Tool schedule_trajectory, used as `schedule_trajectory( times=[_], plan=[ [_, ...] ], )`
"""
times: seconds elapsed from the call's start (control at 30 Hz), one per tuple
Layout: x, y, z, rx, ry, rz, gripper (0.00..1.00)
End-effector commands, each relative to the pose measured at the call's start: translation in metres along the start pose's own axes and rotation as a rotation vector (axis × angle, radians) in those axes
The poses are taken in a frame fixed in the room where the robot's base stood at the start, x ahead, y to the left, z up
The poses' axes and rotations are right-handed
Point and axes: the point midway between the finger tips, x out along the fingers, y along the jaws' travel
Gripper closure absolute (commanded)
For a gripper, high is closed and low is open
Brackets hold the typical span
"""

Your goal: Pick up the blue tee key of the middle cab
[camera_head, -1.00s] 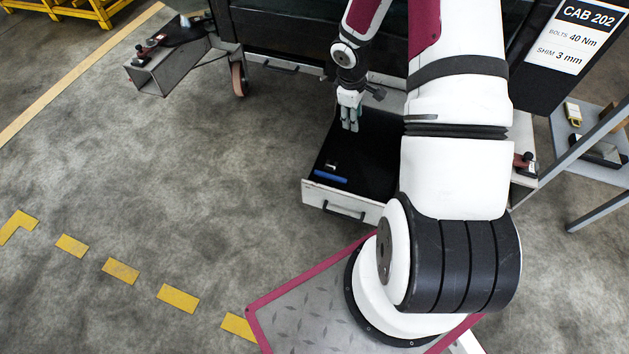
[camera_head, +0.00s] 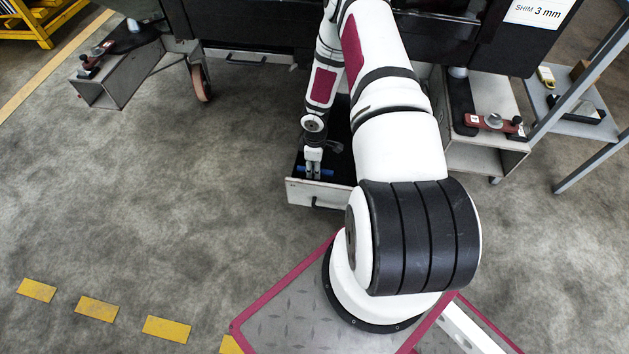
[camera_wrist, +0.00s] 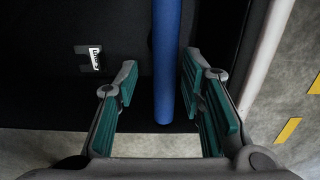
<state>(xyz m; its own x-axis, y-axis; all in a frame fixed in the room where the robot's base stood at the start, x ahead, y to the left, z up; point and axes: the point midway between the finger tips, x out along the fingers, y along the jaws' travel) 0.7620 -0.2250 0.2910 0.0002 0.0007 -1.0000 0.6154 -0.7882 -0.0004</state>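The blue tee key (camera_wrist: 165,60) shows in the wrist view as a long blue bar lying in the open black-lined drawer (camera_head: 301,190). In the head view, its blue ends (camera_head: 328,171) show on both sides of my fingers. My gripper (camera_head: 313,176) is inside the drawer near its front panel, pointing down. In the wrist view my gripper (camera_wrist: 158,90) is open, with one green-padded finger on each side of the bar. A gap shows on the left, and the right pad is closer to the bar. The rest of the key's shape is not clear.
A small black item with a white label (camera_wrist: 88,60) lies in the drawer left of the bar. The drawer's pale front wall (camera_wrist: 268,50) is close to my right finger. The dark trolley body (camera_head: 260,25) stands behind; open floor lies left.

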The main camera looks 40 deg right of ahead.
Motion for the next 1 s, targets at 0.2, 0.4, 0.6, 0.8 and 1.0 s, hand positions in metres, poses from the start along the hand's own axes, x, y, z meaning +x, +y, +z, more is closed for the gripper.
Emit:
schedule_trajectory(
  times=[0.2, 0.4, 0.6, 0.8, 1.0],
  plan=[
    [0.014, -0.001, 0.0, -0.002, 0.0, 0.0, 0.64],
    [0.041, -0.005, 0.002, -0.002, -0.002, -0.001, 0.64],
    [0.06, -0.005, 0.002, 0.001, -0.001, -0.001, 0.64],
    [0.061, -0.005, 0.002, 0.001, -0.001, 0.0, 0.64],
    [0.06, -0.005, 0.002, 0.0, -0.001, 0.0, 0.93]
  ],
)
